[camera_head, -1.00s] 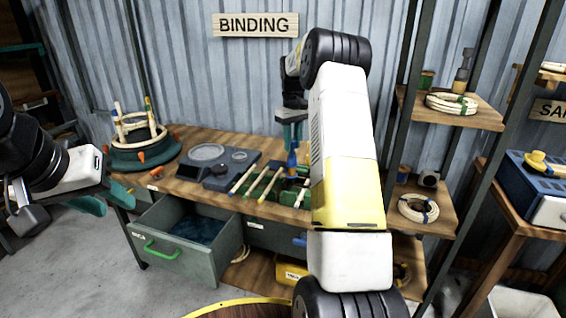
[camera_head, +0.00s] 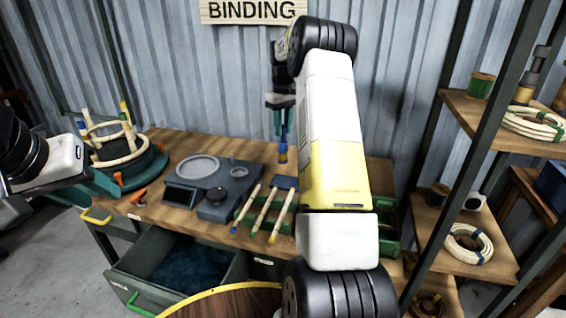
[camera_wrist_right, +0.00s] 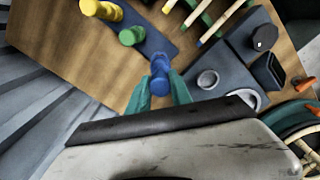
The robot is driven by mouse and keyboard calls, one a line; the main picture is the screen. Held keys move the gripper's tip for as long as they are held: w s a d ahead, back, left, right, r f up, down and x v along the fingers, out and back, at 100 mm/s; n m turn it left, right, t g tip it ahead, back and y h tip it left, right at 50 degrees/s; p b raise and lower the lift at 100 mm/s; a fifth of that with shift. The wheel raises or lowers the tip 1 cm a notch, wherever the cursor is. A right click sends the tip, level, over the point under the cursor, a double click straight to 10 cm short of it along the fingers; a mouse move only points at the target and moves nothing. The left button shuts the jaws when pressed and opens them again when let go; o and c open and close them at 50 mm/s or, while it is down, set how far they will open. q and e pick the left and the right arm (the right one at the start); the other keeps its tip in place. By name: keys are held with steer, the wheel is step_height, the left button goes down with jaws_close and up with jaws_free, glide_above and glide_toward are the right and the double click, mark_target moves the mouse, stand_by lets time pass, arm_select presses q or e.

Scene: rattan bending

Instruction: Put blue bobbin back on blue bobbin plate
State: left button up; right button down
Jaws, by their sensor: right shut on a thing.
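The blue bobbin (camera_wrist_right: 160,72) is between the teal fingers of my right gripper (camera_wrist_right: 159,84), which is shut on it. In the head view the right gripper (camera_head: 281,112) points down with the blue bobbin (camera_head: 282,146) below its fingers. A dark blue plate (camera_wrist_right: 152,42) carries a yellow bobbin (camera_wrist_right: 102,10) and a green bobbin (camera_wrist_right: 131,36). The blue bobbin is over or at the plate's near end; I cannot tell whether it touches. The plate (camera_head: 286,183) is mostly hidden behind my right arm in the head view. My left gripper (camera_head: 92,188) is open and empty at the left.
An open grey drawer (camera_head: 185,265) projects from the front. Shelves with rattan coils (camera_head: 468,245) stand right.

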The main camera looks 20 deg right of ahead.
mark_target(283, 149)
step_height(283, 149, down, 9)
steer(key=shift+r, duration=0.1)
stand_by(0.3)
steer(key=shift+f, duration=0.2)
steer(key=c, duration=1.2)
jaws_free()
steer(key=shift+o, duration=0.2)
